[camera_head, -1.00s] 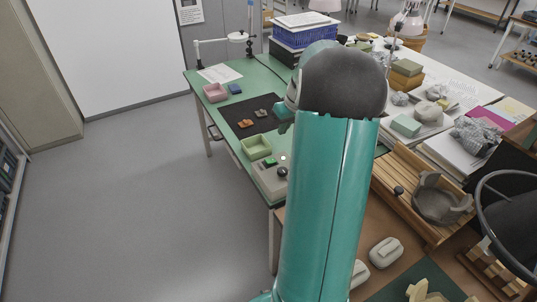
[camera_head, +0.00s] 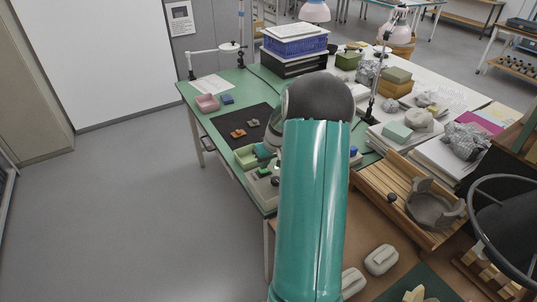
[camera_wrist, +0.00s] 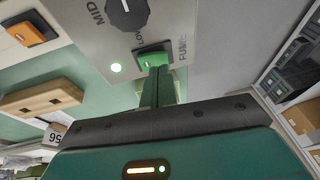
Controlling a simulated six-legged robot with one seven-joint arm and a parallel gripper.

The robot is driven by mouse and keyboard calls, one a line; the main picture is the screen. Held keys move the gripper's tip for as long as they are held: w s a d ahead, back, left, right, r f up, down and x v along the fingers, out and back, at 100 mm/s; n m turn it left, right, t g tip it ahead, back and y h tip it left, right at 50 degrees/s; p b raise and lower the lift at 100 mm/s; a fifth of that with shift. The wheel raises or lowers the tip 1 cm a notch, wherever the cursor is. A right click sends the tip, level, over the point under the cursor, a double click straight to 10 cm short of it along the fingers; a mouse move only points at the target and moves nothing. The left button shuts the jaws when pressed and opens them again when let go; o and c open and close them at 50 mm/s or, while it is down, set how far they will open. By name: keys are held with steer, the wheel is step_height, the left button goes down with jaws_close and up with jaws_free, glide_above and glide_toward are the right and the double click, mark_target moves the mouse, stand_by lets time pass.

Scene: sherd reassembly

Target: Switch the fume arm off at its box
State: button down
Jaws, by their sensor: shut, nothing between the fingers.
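The fume arm's control box (camera_wrist: 185,25) fills the top of the wrist view. It carries a black dial (camera_wrist: 127,12) with the word MID beside it. In the head view the grey box (camera_head: 262,193) sits at the green table's near edge, partly hidden by my arm.
A light green tray (camera_head: 244,158) lies just beyond the box. A black mat (camera_head: 228,121) with orange sherds and a pink tray (camera_head: 207,103) lie farther back. A slatted wooden board with a grey vessel (camera_head: 432,208) stands to the right. The floor at left is clear.

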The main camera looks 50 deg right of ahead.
steer(key=shift+a+f, duration=0.1)
steer(key=shift+f, duration=0.25)
steer(key=shift+w, duration=0.1)
steer(key=shift+w+a+f+h, duration=0.1)
steer(key=shift+a+f+h, duration=0.3)
steer(key=shift+h, duration=0.2)
steer(key=shift+d, duration=0.25)
steer(key=shift+s+d, duration=0.35)
steer(key=shift+d, duration=0.3)
steer(key=shift+r, duration=0.1)
